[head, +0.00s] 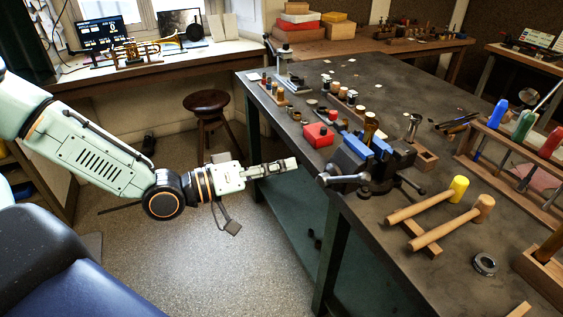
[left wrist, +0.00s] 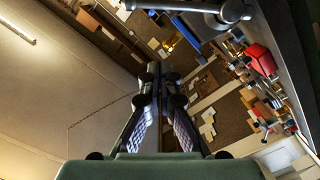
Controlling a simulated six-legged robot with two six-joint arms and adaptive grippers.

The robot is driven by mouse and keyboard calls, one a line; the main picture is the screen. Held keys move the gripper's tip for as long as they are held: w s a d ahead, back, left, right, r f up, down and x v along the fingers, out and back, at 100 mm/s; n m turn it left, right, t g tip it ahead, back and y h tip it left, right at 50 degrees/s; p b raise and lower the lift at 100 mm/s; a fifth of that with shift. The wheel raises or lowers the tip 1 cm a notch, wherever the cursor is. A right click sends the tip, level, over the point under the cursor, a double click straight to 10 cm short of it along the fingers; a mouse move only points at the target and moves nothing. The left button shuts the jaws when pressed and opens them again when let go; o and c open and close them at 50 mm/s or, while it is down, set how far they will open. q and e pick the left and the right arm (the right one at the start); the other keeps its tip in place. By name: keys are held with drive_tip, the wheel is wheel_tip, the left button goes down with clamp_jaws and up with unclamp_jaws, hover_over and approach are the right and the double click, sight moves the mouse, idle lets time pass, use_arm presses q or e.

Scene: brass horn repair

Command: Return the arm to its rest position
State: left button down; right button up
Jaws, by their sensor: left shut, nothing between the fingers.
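My left arm reaches in from the left in the head view. Its gripper (head: 284,166) is shut and empty, close to the left edge of the dark workbench (head: 375,212). In the left wrist view the two fingers of the gripper (left wrist: 155,80) meet in the middle with nothing between them. My right gripper is not in view.
A vise (head: 375,165) stands at the bench edge, right of my gripper, with a red box (head: 318,135) beside it. Two mallets (head: 428,203) lie farther right. A round stool (head: 206,103) stands behind my arm. The floor (head: 215,270) below is mostly clear.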

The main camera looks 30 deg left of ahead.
use_arm(q)
drive_tip(key=shift+a, duration=0.1)
idle(0.3)
drive_tip(key=s+f+n+g+y+b, duration=0.1)
drive_tip(key=s+f+g+y+b, duration=0.2)
drive_tip(key=f, duration=0.8)
drive_tip(key=s+f+n+g+y+b, duration=0.1)
drive_tip(key=s+f+g+y+b, duration=0.25)
drive_tip(key=f, duration=0.75)
drive_tip(key=s+f+m+g+y+b, duration=0.1)
drive_tip(key=s+f+g+y+b, duration=0.1)
drive_tip(key=s+f, duration=0.6)
drive_tip(key=s+f+m+g+y+b, duration=0.1)
drive_tip(key=s+f+g+y+b, duration=0.2)
drive_tip(key=s+f, duration=0.6)
drive_tip(key=s+g, duration=0.2)
drive_tip(key=s, duration=0.2)
drive_tip(key=shift+s+d+m, duration=0.25)
drive_tip(key=shift+s+m, duration=0.1)
drive_tip(key=shift+m, duration=0.05)
